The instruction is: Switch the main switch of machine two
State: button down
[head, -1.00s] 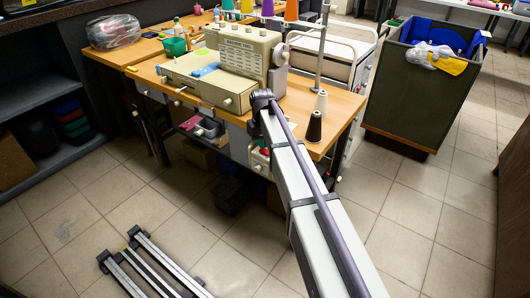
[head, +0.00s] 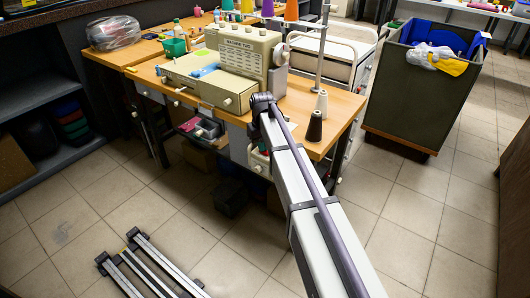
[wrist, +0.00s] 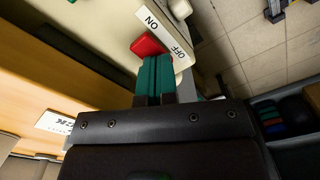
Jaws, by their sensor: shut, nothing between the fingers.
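Machine two is a beige sewing machine (head: 240,45) on the wooden table in the head view, with a label on its upper front. In the wrist view its beige body (wrist: 95,20) carries a red rocker switch (wrist: 147,44) beside a white ON/OFF label (wrist: 163,33). My gripper (wrist: 155,58) has green fingers, shut together and empty. Their tips are right at the lower edge of the red switch and partly cover it. I cannot tell whether they touch it or which way it is set. In the head view my arm hides the gripper.
The wooden table (head: 335,105) holds a white and a black thread cone (head: 315,127) near its right edge. A large bin (head: 410,95) is at right.

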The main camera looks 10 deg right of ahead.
notch_tip(320, 180, up, 7)
jog(key=p, duration=0.7)
jog(key=shift+r, duration=0.15)
jog(key=s+m+p, duration=0.1)
jog(key=s+m, duration=0.1)
jog(key=s, duration=2.8)
notch_tip(320, 180, up, 12)
jog(key=w+p, duration=0.1)
jog(key=p, duration=1)
jog(key=shift+w, duration=0.25)
